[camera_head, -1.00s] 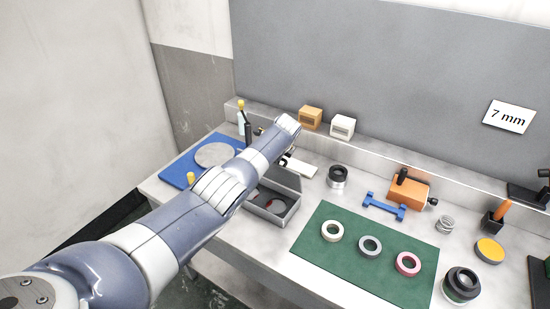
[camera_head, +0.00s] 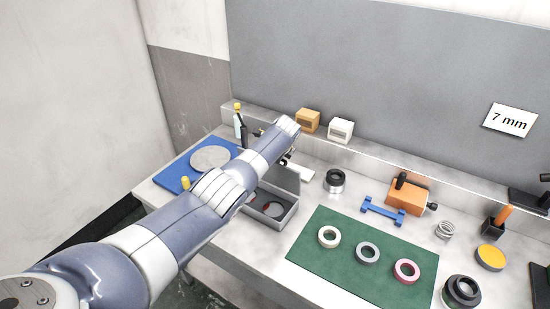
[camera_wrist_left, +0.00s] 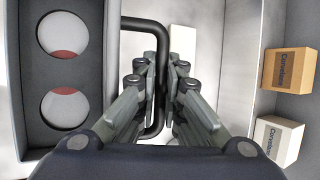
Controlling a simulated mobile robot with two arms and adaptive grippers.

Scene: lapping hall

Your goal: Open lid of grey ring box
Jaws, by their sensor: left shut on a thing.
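The grey ring box (camera_head: 268,221) stands on the bench with its lid (camera_head: 282,180) raised at the back, and its dark interior shows. In the left wrist view, the box's dark insert (camera_wrist_left: 63,78) has two round wells with red and pale patches. My left gripper (camera_wrist_left: 155,82) is shut on the lid's black bar handle (camera_wrist_left: 146,23), which runs between its fingers. In the head view, my left arm covers part of the box and most of the gripper. My right gripper is not in view.
Right of the box lies a green mat (camera_head: 318,262) with three rings. A black-and-silver cylinder (camera_head: 334,182) and an orange block (camera_head: 405,193) stand behind it. A blue mat with a grey disc (camera_head: 210,157) lies left. Two small boxes (camera_head: 340,130) sit on the back ledge.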

